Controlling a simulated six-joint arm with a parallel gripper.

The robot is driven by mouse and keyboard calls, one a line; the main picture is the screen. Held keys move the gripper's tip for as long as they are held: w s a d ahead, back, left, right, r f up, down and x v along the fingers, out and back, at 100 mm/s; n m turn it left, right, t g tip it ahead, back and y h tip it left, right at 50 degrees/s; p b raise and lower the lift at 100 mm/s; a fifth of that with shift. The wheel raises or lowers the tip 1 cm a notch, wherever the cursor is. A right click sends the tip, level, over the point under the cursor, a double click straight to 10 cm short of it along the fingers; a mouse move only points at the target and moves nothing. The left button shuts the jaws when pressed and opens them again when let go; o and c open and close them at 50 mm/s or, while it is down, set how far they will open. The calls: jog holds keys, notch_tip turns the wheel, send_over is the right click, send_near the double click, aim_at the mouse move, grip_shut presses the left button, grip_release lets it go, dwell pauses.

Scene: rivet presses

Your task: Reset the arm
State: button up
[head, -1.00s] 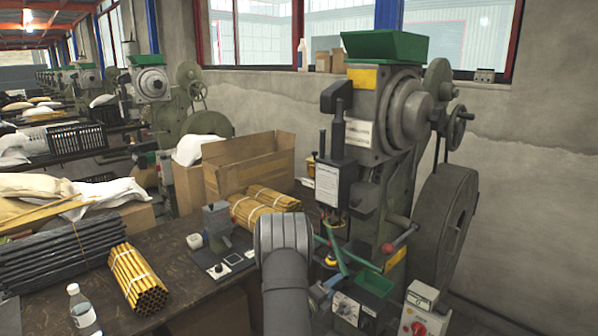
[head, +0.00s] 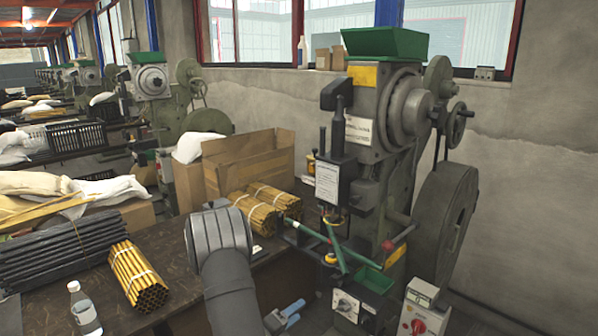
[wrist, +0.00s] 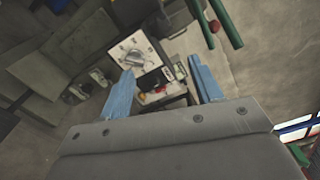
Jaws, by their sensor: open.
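My gripper (head: 284,316) shows at the bottom of the head view, its blue fingers low in front of the rivet press (head: 383,125). In the wrist view my gripper (wrist: 165,86) has its two blue fingers spread apart with nothing between them. My arm's large grey joint stands in front of the dark table (head: 175,262) and hides part of it. The green rods (head: 336,245) of the press are right of my gripper and apart from it. They also show in the wrist view (wrist: 223,22) near the upper right.
Yellow pencil bundles (head: 139,278) lie on the table, with more beside the cardboard box (head: 240,165). A bottle (head: 84,310) stands at the near left. A control box with a red knob (head: 424,318) is at the lower right. The wrist view shows floor below.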

aim_at(333, 283)
jog(key=x, duration=1.7)
jog(key=shift+w+d, duration=0.1)
jog(key=shift+d, duration=0.05)
jog(key=n, duration=0.3)
jog(key=shift+n, duration=0.4)
jog(key=n, duration=0.7)
jog(key=shift+n, duration=2.6)
